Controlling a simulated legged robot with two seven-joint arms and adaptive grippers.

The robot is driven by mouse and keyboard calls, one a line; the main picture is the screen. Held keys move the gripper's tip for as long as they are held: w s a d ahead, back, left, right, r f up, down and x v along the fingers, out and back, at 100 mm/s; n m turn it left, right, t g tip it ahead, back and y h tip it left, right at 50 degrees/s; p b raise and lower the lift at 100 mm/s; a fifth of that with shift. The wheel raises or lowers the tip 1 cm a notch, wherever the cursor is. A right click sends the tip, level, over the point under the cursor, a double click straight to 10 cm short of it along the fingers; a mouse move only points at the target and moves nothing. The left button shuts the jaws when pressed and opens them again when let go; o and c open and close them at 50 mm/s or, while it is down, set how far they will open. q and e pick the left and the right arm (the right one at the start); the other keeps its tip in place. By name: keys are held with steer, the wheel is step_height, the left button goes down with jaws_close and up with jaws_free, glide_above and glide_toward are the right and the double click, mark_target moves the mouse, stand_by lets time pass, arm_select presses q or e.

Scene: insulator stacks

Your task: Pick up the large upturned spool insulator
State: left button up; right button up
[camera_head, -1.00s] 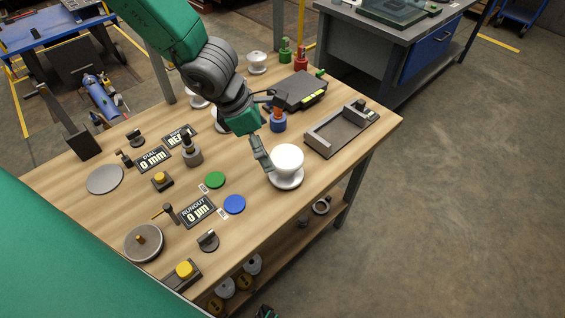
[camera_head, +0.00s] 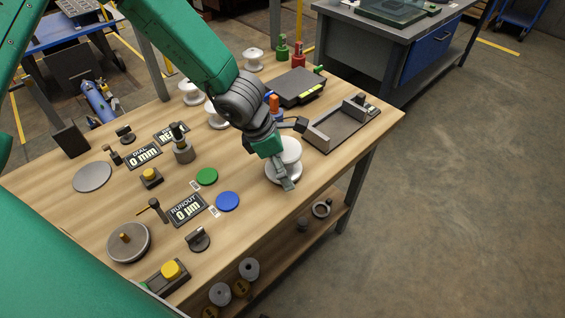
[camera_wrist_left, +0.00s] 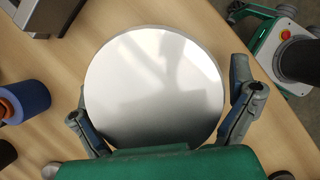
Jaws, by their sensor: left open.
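A large white spool insulator (camera_head: 291,149) stands near the table's right front edge, partly covered by my left gripper. In the left wrist view its broad, shiny round end (camera_wrist_left: 153,85) fills the middle. My left gripper (camera_head: 284,182) reaches down over it, with a finger in front of it in the head view. In the wrist view the left gripper (camera_wrist_left: 165,112) is open, with one finger on each side of the round end. Whether the fingers touch it I cannot tell. My right gripper is out of view.
On the wooden table (camera_head: 110,215), a grey tray fixture (camera_head: 340,124) and a dark box (camera_head: 300,88) lie behind the spool. A blue-and-orange part (camera_wrist_left: 22,101) stands close by. Smaller white spools (camera_head: 253,60) stand farther back. A blue disc (camera_head: 228,201) lies to the left.

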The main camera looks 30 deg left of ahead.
arm_select(q)
steer(key=shift+d+r, duration=0.1)
steer(key=shift+c, duration=0.5)
steer(key=c, duration=0.6)
steer(key=shift+s, duration=0.15)
steer(key=c, duration=1.2)
steer(key=shift+a, duration=0.25)
steer(key=shift+c, duration=0.2)
steer(key=shift+d, duration=0.1)
